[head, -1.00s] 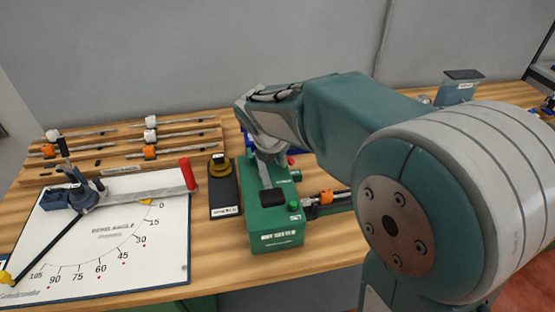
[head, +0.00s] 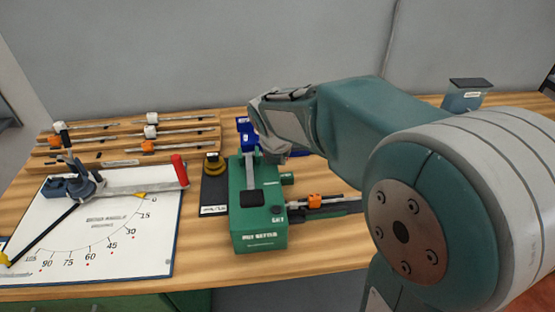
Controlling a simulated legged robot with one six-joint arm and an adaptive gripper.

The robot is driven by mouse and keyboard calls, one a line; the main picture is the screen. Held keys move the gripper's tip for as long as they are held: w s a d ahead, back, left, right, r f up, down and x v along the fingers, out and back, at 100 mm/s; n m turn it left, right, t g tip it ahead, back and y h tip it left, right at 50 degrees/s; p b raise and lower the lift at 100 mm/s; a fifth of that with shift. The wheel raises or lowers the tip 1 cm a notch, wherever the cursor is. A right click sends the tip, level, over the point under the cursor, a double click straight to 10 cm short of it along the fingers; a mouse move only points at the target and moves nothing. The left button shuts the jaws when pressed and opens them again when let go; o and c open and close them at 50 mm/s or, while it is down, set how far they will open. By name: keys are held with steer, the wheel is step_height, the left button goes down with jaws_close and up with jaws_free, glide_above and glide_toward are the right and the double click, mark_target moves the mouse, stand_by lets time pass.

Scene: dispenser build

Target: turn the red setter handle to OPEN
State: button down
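The green setter box (head: 258,222) stands on the bench in the middle, with a grey metal strip and a black pad (head: 253,198) on its top. Its label is too blurred to read surely. My gripper (head: 274,156) is over the far end of the box, pointing down. Its fingertips are too small and covered to show whether it is open or shut. No red setter handle shows on the box now; my gripper and arm cover the area at its far right. A red grip (head: 180,171) shows on the lever of the angle board.
The white angle board (head: 120,240) lies at left, with a rack of rods (head: 130,145) behind it. A black plate with a yellow knob (head: 213,162) stands left of the box. A rod fixture with an orange block (head: 315,200) lies at right. A blue part (head: 246,130) is behind.

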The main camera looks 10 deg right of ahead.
steer(key=shift+w+a, duration=0.15)
steer(key=shift+a, duration=0.15)
steer(key=shift+w+a, duration=0.25)
steer(key=shift+a, duration=0.05)
steer(key=shift+w+d, duration=0.2)
steer(key=shift+w, duration=0.05)
steer(key=shift+r, duration=0.1)
steer(key=shift+a, duration=0.15)
